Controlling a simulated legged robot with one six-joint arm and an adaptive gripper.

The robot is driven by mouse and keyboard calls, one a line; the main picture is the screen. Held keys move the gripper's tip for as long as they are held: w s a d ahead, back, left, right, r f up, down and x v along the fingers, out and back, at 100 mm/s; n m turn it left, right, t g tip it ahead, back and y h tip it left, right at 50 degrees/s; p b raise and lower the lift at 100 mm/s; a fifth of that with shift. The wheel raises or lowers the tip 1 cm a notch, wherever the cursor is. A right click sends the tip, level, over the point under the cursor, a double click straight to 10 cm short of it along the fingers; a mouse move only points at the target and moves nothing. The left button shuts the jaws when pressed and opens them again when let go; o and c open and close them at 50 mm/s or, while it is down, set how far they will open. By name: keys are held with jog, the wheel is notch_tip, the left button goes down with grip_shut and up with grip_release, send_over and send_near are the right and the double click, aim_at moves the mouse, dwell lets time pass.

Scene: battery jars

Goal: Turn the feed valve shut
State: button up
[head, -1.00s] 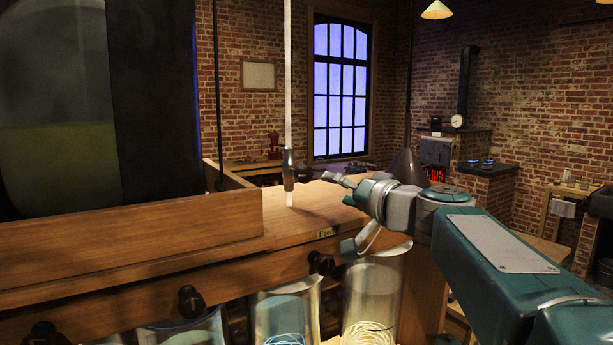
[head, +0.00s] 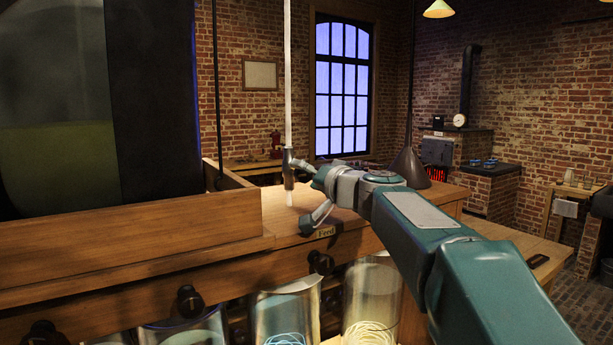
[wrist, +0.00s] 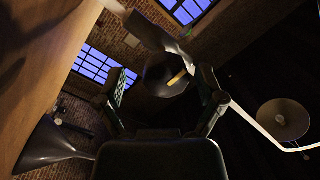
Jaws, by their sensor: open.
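My gripper (wrist: 160,84) is open, with one finger on each side of the handle in that view. I cannot tell whether the fingers touch it. In the head view my gripper (head: 304,166) is right beside the valve, and my wrist partly hides the handle.
A wooden-walled box (head: 130,240) with a large dark tank fills the left. A dark funnel-shaped object (head: 409,168) stands behind my arm. Glass jars (head: 372,300) and black knobs (head: 190,301) line the bench front. A lamp (wrist: 284,120) shows right in the wrist view.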

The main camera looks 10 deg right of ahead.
jog(key=shift+a, duration=0.4)
jog(key=shift+c, duration=1.3)
jog(key=c, duration=0.9)
